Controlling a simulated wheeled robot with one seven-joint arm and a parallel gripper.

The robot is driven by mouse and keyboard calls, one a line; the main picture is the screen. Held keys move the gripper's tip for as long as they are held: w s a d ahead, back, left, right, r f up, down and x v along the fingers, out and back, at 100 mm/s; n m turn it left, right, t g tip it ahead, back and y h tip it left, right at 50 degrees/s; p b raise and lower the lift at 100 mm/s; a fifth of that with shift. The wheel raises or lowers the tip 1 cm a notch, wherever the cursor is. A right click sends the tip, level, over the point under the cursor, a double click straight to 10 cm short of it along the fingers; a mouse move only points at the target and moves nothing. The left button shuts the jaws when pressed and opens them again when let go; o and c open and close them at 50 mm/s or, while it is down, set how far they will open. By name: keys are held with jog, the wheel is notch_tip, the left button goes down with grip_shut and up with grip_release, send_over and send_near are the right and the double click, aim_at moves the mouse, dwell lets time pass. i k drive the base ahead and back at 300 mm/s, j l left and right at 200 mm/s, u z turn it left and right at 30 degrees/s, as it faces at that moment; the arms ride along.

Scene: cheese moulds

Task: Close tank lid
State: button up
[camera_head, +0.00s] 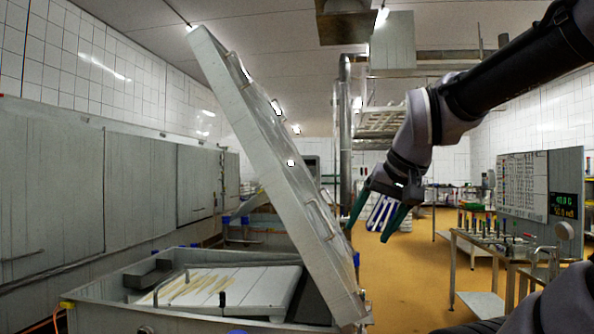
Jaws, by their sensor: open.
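The tank lid (268,155) is a large pale panel standing raised and tilted, its top leaning left and its lower end at the tank's right side. A bar handle (322,222) sits on its right-hand face. The tank (95,312) is an open metal basin below left, with pale boards and dark parts inside. My gripper (370,232) has two green fingers spread apart, pointing down, and it is empty. It is just right of the lid's handle in the picture; I cannot tell how far apart they are in depth.
A wall of grey cabinets (150,185) runs along the left. At right a metal table (485,250) holds several small items, with a board and display (563,200) behind it. The orange floor (415,275) between the lid and table is clear.

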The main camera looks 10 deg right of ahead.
aim_at(325, 251)
jog(key=i+l, duration=0.2)
jog(key=i+l+u, duration=0.15)
jog(key=l, duration=0.3)
jog(key=i+l, duration=0.15)
jog(key=l, duration=0.15)
jog(key=i+l+u, duration=0.1)
jog(key=l, duration=0.25)
jog(key=i+l, duration=0.25)
jog(key=l+u, duration=0.05)
jog(key=l, duration=0.05)
